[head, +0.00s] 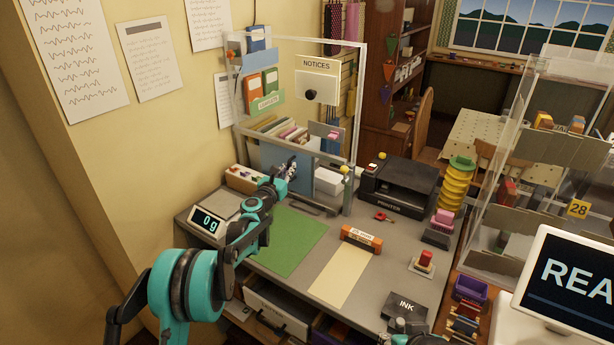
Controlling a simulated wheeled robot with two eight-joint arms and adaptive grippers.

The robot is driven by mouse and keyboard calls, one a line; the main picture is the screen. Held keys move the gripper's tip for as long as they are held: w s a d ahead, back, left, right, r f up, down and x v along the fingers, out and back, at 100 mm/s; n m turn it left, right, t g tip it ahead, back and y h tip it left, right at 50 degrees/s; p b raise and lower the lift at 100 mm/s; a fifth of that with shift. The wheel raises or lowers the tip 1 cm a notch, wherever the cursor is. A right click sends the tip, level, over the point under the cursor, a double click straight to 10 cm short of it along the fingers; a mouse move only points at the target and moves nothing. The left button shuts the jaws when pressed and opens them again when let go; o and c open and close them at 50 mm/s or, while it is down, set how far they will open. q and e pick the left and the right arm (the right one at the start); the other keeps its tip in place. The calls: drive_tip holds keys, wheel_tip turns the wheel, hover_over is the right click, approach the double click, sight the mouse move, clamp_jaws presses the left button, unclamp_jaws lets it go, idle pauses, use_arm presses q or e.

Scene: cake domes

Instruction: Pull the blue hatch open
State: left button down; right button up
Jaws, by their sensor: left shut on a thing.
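The blue hatch (271,158) is an upright blue panel low in the clear-walled, white-framed enclosure at the back left of the desk. My left gripper (290,168) reaches in from the left and is shut at the front of the blue panel, toward its right side. The fingers hide the part they grip, which appears to be the hatch's handle. I cannot see a clear gap around the panel's edges. A small teal and dark part of my right arm (399,339) shows at the bottom edge; its fingers cannot be made out.
A scale (208,222) stands left of the gripper. A white box (328,182) and a black printer (399,186) stand to the right. A green mat (290,243), an orange block (361,239) and an ink pad (406,308) lie in front. Clear panels rise at right.

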sight(270, 155)
use_arm(q)
drive_tip(key=w+a, duration=0.1)
drive_tip(key=a, duration=0.2)
drive_tip(key=w+a, duration=0.2)
drive_tip(key=a, duration=0.1)
drive_tip(key=w+a, duration=0.2)
drive_tip(key=a, duration=0.1)
drive_tip(key=shift+w, duration=0.25)
drive_tip(key=c, duration=1.9)
unclamp_jaws()
drive_tip(key=v, duration=1.2)
